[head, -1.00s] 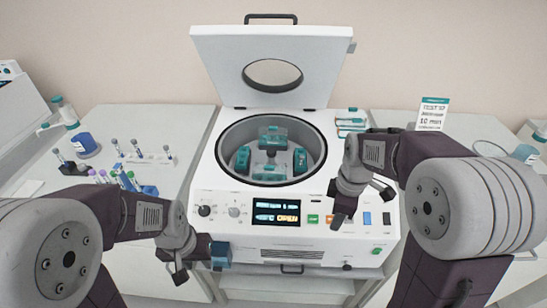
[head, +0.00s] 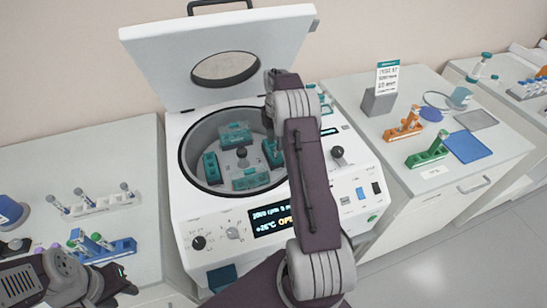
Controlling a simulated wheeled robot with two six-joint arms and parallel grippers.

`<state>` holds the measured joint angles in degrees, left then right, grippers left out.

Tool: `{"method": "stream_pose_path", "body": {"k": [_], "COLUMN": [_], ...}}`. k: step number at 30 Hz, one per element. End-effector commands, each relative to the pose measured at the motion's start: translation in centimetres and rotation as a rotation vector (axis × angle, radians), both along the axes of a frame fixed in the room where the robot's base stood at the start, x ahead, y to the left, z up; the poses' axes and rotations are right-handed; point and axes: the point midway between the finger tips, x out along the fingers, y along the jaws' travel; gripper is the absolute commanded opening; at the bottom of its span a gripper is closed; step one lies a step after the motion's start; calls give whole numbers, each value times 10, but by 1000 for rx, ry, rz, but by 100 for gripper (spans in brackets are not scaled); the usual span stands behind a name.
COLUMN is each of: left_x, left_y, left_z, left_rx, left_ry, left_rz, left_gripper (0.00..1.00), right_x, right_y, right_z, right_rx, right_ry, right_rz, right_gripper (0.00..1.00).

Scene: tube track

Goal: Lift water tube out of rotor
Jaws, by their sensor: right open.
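The centrifuge rotor (head: 242,153) sits in the open round bowl, with several teal buckets (head: 211,168) around its hub. I cannot make out the water tube in the rotor. My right arm crosses in front of the bowl's right side. My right gripper (head: 269,125) is over the right rim near the right bucket (head: 272,153), largely hidden by my own arm; it is open. My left gripper (head: 112,284) is low at the left, in front of the left bench and away from the rotor. Its finger gap is unclear.
The lid (head: 165,60) stands open behind the bowl. A white rack (head: 100,204) with tubes and a blue rack (head: 118,250) stand on the left bench. Orange (head: 403,128) and green (head: 427,156) racks and a blue mat (head: 468,147) lie on the right bench.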

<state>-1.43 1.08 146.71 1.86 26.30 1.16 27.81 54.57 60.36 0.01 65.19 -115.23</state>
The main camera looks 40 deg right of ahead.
Motion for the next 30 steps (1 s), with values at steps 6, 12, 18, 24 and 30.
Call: {"method": "stream_pose_path", "body": {"k": [6,12,18,24,30], "left_x": [0,0,0,0,0], "left_y": [0,0,0,0,0], "left_z": [2,8,8,8,8], "left_rx": [0,0,0,0,0], "left_ry": [0,-1,0,0,0], "left_rz": [0,0,0,0,0], "left_gripper": [36,36,36,36,36], "right_x": [0,-1,0,0,0], "right_y": [0,-1,-1,-1,-1], "right_z": [-11,-47,-59,-58,-58], "right_rx": [0,1,-1,-1,-1], "right_ry": [1,2,-1,-2,-2], "right_rz": [0,0,0,0,0], "right_gripper": [44,44,44,22,0]}}
